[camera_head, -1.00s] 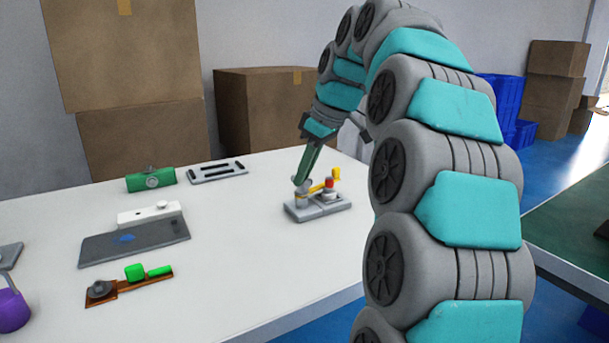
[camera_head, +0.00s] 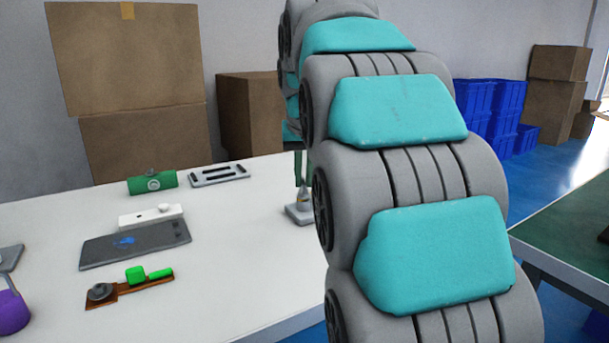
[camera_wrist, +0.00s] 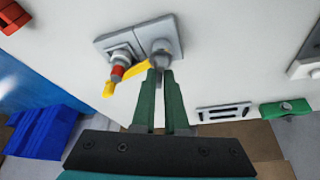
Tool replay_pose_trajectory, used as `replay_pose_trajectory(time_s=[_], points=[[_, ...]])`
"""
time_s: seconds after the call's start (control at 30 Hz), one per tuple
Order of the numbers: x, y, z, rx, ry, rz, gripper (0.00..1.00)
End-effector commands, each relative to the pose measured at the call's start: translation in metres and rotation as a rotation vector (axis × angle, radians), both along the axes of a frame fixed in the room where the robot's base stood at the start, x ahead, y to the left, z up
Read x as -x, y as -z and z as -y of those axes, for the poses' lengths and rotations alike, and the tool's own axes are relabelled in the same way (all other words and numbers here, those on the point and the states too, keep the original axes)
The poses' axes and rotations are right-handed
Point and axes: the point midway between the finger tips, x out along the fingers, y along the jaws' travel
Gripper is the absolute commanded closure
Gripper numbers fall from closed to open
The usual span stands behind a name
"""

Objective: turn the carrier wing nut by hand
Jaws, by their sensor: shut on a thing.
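The fixture is a grey two-part base plate (camera_wrist: 176,33) on the white table. On it is a rounded grey piece that I take for the carrier wing nut (camera_wrist: 160,55), with a yellow arm (camera_wrist: 131,74) reaching from it toward a red collar (camera_wrist: 117,73). My gripper (camera_wrist: 160,76) has green fingers, their tips close together on the grey piece. The tips cover its lower part, so its wings cannot be made out. In the head view my arm hides most of the fixture; only the left end of the base (camera_head: 296,213) and a grey cone-shaped part (camera_head: 303,197) show.
A green block (camera_head: 152,182), a slotted grey plate (camera_head: 219,175), a white bar (camera_head: 151,216), a dark flat panel (camera_head: 135,243) and a brown strip with green blocks (camera_head: 130,287) lie left. Cardboard boxes (camera_head: 146,143) stand behind. The table's front middle is clear.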

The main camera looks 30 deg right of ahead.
Motion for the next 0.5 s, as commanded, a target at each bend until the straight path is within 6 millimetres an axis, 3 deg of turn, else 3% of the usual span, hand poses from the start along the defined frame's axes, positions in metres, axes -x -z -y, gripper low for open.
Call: replay_pose_trajectory(time_s=[0.5], points=[[-0.0028,-0.0026,-0.0018,0.004,0.489,0.004,1.00]])
